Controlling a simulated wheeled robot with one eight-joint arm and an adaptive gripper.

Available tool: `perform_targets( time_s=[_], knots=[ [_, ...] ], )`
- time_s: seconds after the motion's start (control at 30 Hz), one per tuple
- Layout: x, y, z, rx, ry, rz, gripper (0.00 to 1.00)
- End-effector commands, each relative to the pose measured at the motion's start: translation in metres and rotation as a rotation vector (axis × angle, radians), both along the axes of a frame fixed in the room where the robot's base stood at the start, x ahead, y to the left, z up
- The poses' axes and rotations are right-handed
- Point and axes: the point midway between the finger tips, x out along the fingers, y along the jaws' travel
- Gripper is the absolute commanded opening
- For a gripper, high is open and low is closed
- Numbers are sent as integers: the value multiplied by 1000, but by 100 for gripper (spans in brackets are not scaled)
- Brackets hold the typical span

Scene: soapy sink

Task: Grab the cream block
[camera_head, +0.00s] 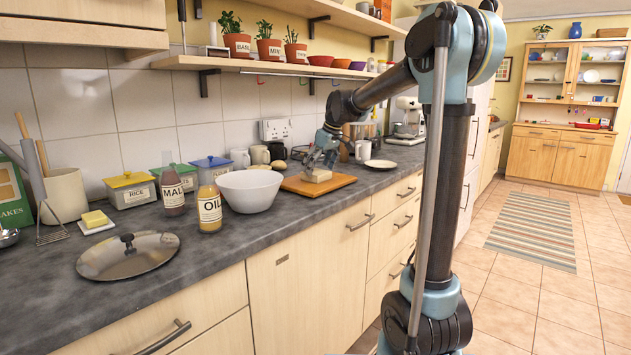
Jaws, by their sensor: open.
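The cream block (316,176) lies on a wooden cutting board (336,184) on the grey counter, right of the white bowl. My gripper (312,166) points down at the board, with its fingers right at the block's upper left side. It is open. From this view I cannot tell whether the fingers touch the block or straddle it. Part of the block's back is hidden by the gripper.
A white bowl (249,190) and an oil bottle (209,209) stand left of the board. A wall shelf (270,66) with potted herbs runs above. A metal lid (128,256) lies front left.

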Motion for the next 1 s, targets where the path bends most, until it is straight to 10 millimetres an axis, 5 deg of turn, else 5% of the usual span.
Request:
perform_targets(
  time_s=[0.37,0.6,1.0],
  knots=[
    [3,3,-10,0,0,0,94],
    [2,3,-10,0,0,0,40],
    [2,3,-4,-1,-1,0,40]
  ],
)
